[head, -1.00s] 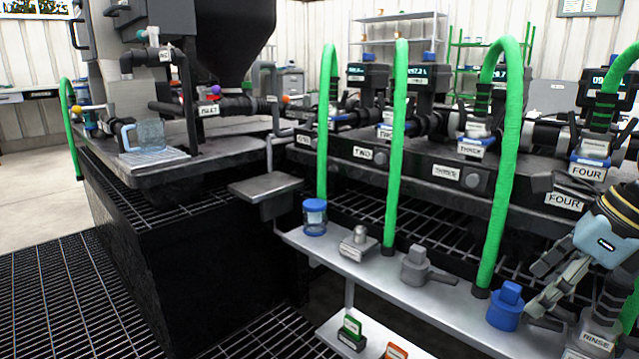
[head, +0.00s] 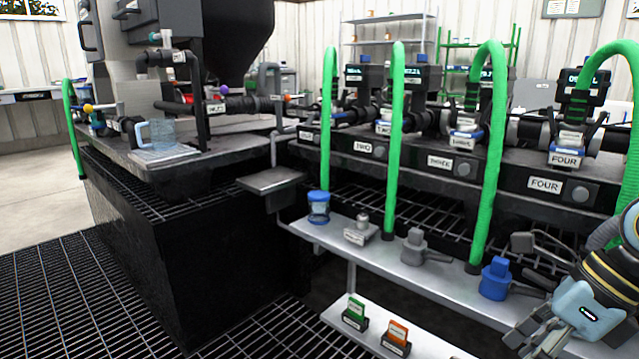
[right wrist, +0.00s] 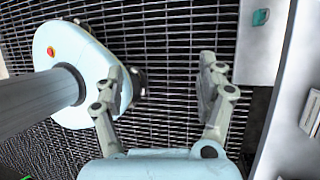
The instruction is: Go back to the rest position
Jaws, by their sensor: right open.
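My right gripper (head: 538,338) is at the lower right of the head view, in front of the shelf's near edge. In the right wrist view its two fingers (right wrist: 165,85) are spread apart with nothing between them, above the dark floor grating. My left gripper is not in either view. The pale blue body with a red button and grey column at the left of the right wrist view is my own base.
A metal shelf (head: 385,262) holds a blue-lidded jar (head: 318,207), grey fittings and a blue fitting (head: 495,278). A lower shelf (head: 430,345) holds green and orange boxes. Green hoses (head: 395,140) rise behind. Open grating floor (head: 60,300) lies at the left.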

